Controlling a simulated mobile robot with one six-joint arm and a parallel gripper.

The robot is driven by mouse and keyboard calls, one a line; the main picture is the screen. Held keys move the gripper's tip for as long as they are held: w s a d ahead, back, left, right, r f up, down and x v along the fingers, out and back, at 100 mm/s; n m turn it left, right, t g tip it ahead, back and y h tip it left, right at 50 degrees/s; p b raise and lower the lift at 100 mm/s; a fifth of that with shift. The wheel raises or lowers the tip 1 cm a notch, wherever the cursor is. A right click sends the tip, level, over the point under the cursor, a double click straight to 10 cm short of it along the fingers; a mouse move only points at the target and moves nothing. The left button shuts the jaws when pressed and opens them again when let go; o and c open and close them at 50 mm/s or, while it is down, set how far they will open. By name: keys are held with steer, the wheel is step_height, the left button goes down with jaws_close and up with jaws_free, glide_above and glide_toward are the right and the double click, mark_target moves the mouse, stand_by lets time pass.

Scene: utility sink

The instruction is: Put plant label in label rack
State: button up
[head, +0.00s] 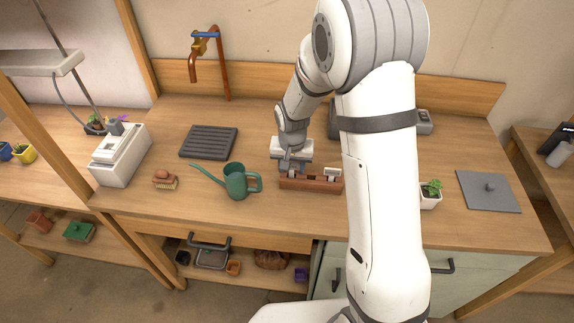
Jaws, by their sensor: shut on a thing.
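The label rack (310,183) is a low reddish-brown wooden block with slots, on the wooden counter right of the watering can. A small pale upright piece, which looks like a label (331,173), stands at the rack's right part. My gripper (291,168) points down over the rack's left part, close to its top. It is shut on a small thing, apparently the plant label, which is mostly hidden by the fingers. I cannot tell whether the held label is inside a slot or just above it.
A green watering can (237,182) stands close left of the rack. A brush (165,180), a dark ribbed mat (209,142) and a white boxy appliance (121,155) are further left. A potted plant (431,194) and a grey lid (488,190) are right; my arm hides the counter between.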

mark_target(291, 178)
steer(key=shift+f, duration=0.1)
steer(key=o, duration=1.2)
steer(key=shift+r+p, duration=0.5)
step_height(291, 178, up, 12)
steer(key=s+b, duration=0.1)
steer(key=s+d+r, duration=0.2)
steer(key=s+d, duration=0.1)
steer(key=s, duration=0.4)
steer(key=s+d+r+n+t, duration=0.1)
steer(key=s+d+r, duration=0.2)
steer(key=s, duration=0.5)
steer(key=s+d+r+n+t, duration=0.1)
steer(key=s+d+r, duration=0.2)
steer(key=s, duration=0.4)
steer(key=shift+s+d, duration=0.1)
steer(key=shift+s, duration=0.1)
